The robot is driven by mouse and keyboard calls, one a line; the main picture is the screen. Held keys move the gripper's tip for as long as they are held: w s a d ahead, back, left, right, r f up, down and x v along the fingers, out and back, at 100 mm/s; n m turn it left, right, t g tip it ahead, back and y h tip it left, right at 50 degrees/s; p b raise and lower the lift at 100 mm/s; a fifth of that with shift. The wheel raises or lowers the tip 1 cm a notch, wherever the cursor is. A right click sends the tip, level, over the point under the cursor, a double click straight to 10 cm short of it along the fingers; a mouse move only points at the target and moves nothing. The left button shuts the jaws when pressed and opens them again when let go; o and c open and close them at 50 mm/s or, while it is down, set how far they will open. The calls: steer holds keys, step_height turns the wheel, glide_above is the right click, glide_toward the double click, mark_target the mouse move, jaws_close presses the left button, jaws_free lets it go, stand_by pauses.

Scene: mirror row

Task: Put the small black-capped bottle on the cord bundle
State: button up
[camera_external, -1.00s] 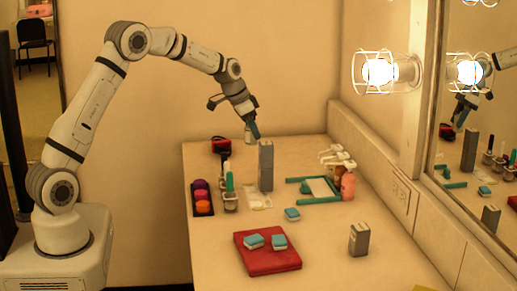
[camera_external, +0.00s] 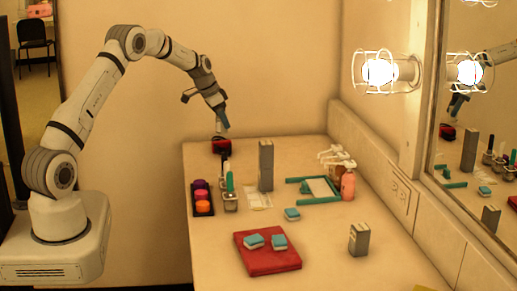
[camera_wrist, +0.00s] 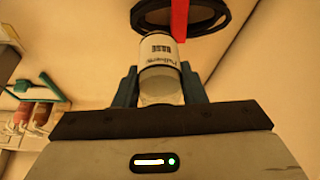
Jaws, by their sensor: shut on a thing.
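My gripper (camera_external: 224,121) is shut on the small bottle (camera_wrist: 160,62), which has a pale body and a printed label. In the wrist view the blue fingers (camera_wrist: 157,88) hold it from both sides. Its black cap cannot be made out. The cord bundle, a black coil with a red band (camera_wrist: 180,18), lies just beyond the bottle's far end in the wrist view. In the external view the cord bundle (camera_external: 221,147) sits at the table's far left corner, below my gripper. Whether bottle and bundle touch cannot be told.
The table (camera_external: 320,240) holds a tall grey box (camera_external: 266,165), a black tray of coloured round items (camera_external: 202,197), brush holders (camera_external: 230,200), a green frame (camera_external: 318,189), pump bottles (camera_external: 347,180) and a red cloth (camera_external: 268,262). A caged lamp (camera_external: 380,72) juts from the right wall.

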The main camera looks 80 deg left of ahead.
mark_target(221, 126)
steer(key=shift+f, duration=1.85)
steer(key=shift+f, duration=0.25)
steer(key=o, duration=1)
steer(key=shift+r, duration=0.1)
steer(key=shift+o, duration=0.2)
steer(key=shift+s+r, duration=0.1)
steer(key=shift+r, duration=0.4)
steer(key=v, duration=1.1)
steer(key=shift+b, duration=0.35)
steer(key=shift+s+d+r, duration=0.1)
steer(key=shift+d+r, duration=0.05)
